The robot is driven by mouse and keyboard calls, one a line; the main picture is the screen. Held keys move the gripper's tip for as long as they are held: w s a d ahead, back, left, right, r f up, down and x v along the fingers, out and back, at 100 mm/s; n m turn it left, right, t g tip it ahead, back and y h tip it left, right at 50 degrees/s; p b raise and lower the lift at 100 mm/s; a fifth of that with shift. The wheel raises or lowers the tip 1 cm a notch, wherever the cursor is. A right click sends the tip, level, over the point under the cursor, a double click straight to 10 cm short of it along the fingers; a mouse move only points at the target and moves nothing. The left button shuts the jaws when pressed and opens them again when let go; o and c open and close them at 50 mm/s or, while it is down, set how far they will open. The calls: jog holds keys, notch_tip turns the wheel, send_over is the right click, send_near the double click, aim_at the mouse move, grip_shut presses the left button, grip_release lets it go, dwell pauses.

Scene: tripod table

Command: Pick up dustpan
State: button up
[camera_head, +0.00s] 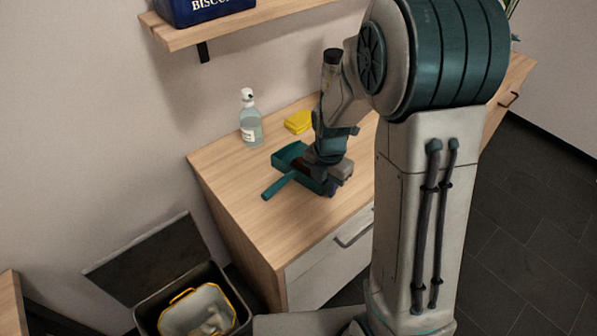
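A teal dustpan (290,155) lies on the light wooden top of a cabinet (232,195). Its handle (278,187) points toward the lower left of the picture. My gripper (335,188) is low at the dustpan's right side, overlapping it in the view. The fingers are dark and small here, and partly hidden by my own wrist. I cannot tell whether they touch the dustpan or are open or shut. The right part of the dustpan is hidden behind my gripper.
A shelf (178,38) with a blue biscuit tin (205,8) is above. An open bin (205,285) is at lower left. The cabinet top's front left is clear.

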grip_shut()
jog(key=shift+r, duration=0.1)
